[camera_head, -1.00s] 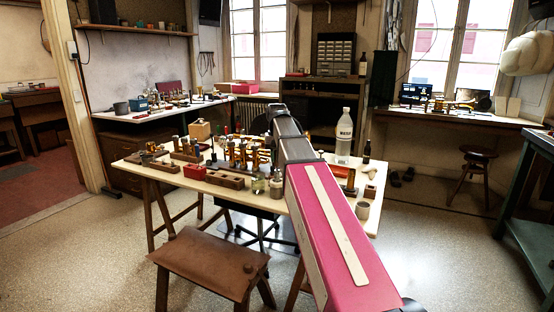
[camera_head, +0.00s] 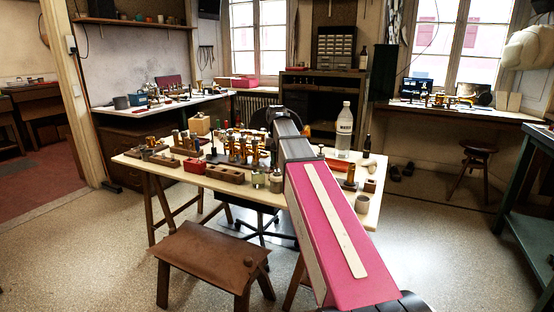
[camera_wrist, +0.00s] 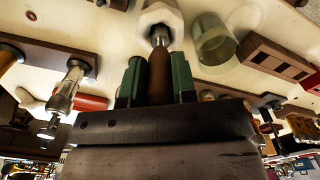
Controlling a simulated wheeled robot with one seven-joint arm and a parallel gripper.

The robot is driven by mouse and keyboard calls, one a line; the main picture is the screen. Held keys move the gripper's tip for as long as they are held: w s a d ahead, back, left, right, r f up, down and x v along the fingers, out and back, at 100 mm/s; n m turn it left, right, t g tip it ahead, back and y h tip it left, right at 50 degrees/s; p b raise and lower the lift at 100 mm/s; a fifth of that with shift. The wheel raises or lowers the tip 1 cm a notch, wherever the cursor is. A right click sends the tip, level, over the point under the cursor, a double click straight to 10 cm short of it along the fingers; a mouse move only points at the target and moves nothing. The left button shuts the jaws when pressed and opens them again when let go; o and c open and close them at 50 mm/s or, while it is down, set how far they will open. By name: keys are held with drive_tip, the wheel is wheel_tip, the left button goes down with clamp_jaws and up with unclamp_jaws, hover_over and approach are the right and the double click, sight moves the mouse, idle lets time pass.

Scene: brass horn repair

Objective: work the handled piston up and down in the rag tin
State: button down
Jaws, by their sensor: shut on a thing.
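In the wrist view, my gripper (camera_wrist: 157,66) has its two green fingers closed on a brown wooden handle (camera_wrist: 159,78). A metal shank (camera_wrist: 159,36) runs from the handle into a pale, faceted opening (camera_wrist: 161,12) at the top edge. I take this to be the handled piston at the rag tin; how deep it sits is hidden. In the head view, my pink arm covers the gripper and the handle. A small grey tin (camera_head: 276,183) stands at the table's front edge beside the arm; I cannot tell if it is the rag tin.
A clear glass jar (camera_wrist: 215,42) stands close beside the pale opening. A slotted wooden block (camera_wrist: 275,58) lies beyond it. A brown stool (camera_head: 210,258) stands in front.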

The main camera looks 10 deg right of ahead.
drive_tip(key=shift+r, duration=1.6)
drive_tip(key=shift+f, duration=0.1)
drive_tip(key=shift+f, duration=1.7)
drive_tip(key=shift+r, duration=1.8)
